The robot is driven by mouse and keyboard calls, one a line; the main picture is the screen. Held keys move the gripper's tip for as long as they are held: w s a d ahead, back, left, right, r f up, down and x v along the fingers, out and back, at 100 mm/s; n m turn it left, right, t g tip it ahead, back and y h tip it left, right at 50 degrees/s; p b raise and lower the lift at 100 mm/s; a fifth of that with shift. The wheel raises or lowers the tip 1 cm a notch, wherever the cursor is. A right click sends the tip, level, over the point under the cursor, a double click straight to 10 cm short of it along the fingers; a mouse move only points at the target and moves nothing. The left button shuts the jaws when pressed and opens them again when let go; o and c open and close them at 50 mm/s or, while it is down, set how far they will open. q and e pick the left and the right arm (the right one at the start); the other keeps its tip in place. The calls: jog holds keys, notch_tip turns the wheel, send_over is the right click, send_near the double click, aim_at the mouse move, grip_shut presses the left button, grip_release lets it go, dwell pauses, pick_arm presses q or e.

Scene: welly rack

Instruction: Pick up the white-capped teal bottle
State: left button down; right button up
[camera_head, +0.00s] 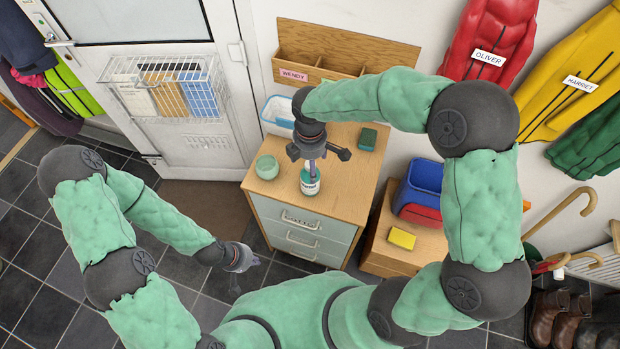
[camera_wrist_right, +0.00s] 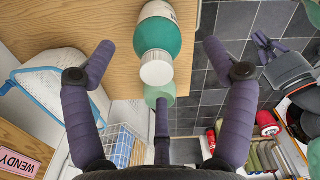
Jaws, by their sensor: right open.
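The white-capped teal bottle (camera_head: 310,187) stands on the wooden top of a drawer unit (camera_head: 340,175), near its front edge. My right gripper (camera_head: 319,168) is over it and hides part of its top. In the right wrist view the bottle (camera_wrist_right: 158,35) shows its white cap facing the camera, between the spread fingers of my right gripper (camera_wrist_right: 158,50). There is a gap on both sides, and the fingers are open and empty. My left gripper (camera_head: 243,259) hangs low over the dark floor, away from the bottle; its finger opening is too small to judge.
A pale green cup (camera_head: 267,167) stands left of the bottle. A blue-rimmed white basin (camera_head: 278,113) is behind it. A green sponge (camera_head: 368,139) lies at the back right.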

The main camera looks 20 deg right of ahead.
notch_tip(320, 180, down, 5)
jog(key=shift+w+f+b, duration=0.1)
jog(key=shift+w+b, duration=0.05)
jog(key=shift+b, duration=0.6)
jog(key=c, duration=1.5)
